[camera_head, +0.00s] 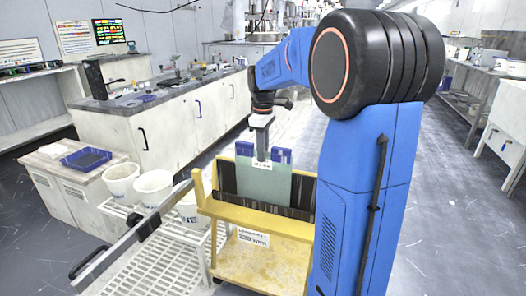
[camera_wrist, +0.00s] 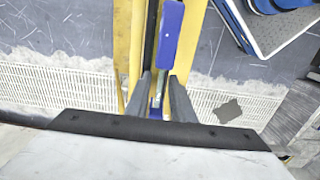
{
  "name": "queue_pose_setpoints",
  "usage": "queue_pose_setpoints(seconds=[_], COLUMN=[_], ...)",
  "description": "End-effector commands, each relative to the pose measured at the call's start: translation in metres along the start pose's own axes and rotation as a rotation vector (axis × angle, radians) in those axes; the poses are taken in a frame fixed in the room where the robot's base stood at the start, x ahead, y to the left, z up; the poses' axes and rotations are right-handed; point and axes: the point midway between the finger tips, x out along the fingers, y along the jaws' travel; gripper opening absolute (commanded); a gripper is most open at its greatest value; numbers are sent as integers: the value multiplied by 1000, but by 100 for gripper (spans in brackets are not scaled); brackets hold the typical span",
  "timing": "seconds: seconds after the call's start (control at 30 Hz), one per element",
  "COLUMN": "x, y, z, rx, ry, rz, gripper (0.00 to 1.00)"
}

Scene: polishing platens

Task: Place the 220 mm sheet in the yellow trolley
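The grey-green sheet (camera_head: 263,184) stands upright in the rack of the yellow trolley (camera_head: 262,229), between dark side panels. Its lower edge is hidden behind the trolley's front rail. I cannot read its size from the small label near its top. Two blue pieces show at its upper corners; one blue piece (camera_wrist: 168,35) is large in the wrist view. My gripper (camera_head: 262,160) is at the sheet's top middle. In the wrist view its fingers (camera_wrist: 159,76) stand apart on either side of the thin upright edge, with visible gaps, so it looks open.
White buckets (camera_head: 153,187) stand on a white slatted rack (camera_head: 160,250) left of the trolley. A blue tray (camera_head: 86,158) lies on a low cabinet further left. A long lab bench (camera_head: 175,125) stands behind. The floor to the right is mostly clear.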

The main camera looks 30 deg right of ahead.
Motion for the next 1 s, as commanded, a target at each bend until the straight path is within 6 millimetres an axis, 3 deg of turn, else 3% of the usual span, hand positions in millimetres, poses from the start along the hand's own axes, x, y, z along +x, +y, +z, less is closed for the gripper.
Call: queue_pose_setpoints(seconds=[0.3, 0.47, 1.0], x=[-1, -12, -106], y=[0, 0, 0], z=[0, 0, 0], rx=[0, 0, 0], ry=[0, 1, 1], rz=[0, 1, 1], gripper=[25, 25, 25])
